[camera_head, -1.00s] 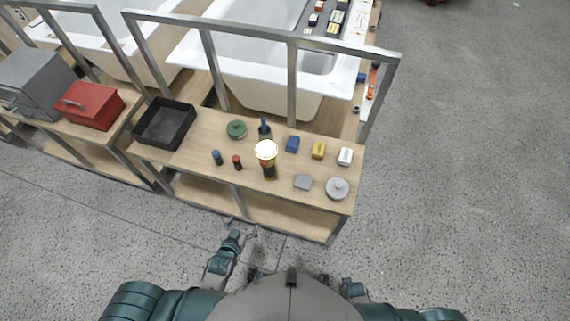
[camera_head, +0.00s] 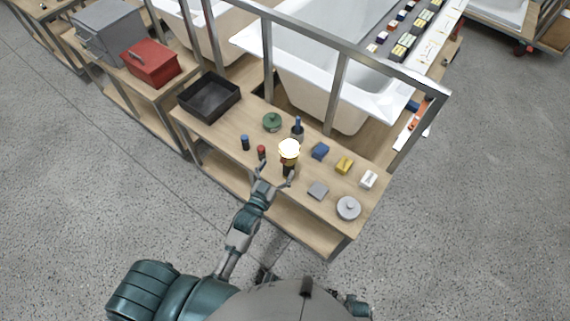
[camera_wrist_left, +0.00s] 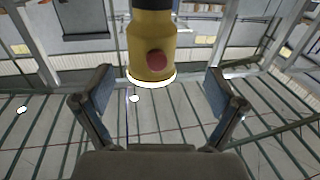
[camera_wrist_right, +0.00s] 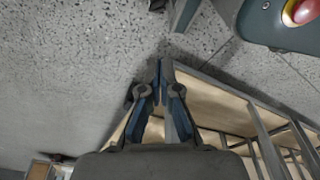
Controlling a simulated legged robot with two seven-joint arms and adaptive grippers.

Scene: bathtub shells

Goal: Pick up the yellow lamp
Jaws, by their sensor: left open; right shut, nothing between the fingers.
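The yellow lamp (camera_head: 289,162) stands on the wooden bench, its round top glowing and its lower body dark. In the left wrist view the lamp (camera_wrist_left: 152,42) shows a yellow body with a red button and a bright rim, ahead of and between the open fingers. My left gripper (camera_head: 274,176) is open at the bench's near edge, just short of the lamp, with nothing in it. My right gripper (camera_wrist_right: 164,68) is shut and empty, low in front of the bench.
A red cylinder (camera_head: 261,152), a blue cylinder (camera_head: 245,142) and a dark bottle (camera_head: 298,131) stand close to the lamp. A green pot (camera_head: 272,122), small boxes (camera_head: 344,166) and a grey round lid (camera_head: 348,208) share the bench. A black tray (camera_head: 209,98) sits at its left end.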

